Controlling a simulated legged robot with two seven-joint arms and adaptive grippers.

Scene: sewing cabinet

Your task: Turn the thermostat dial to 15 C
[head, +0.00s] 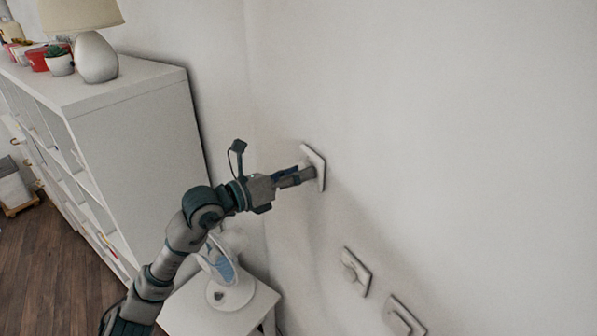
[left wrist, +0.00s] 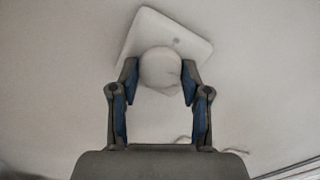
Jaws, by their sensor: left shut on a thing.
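The thermostat is a white square plate (head: 315,164) on the wall, right of the cabinet in the head view. In the left wrist view the plate (left wrist: 198,46) looks tilted and carries a round white dial (left wrist: 160,68). A small grey spot shows on the plate beside the dial. My left gripper (left wrist: 160,80) is shut on the dial, one blue-padded finger on each side. In the head view the left gripper (head: 308,176) reaches the plate and hides the dial. I cannot read any temperature marks. My right gripper is in neither view.
Two more white wall fittings (head: 355,270) (head: 403,318) sit lower on the wall. A white fan (head: 222,268) stands on a small white table (head: 262,306) below my left arm. A white cabinet (head: 140,130) with a lamp (head: 96,57) is at left. The upper right wall is bare.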

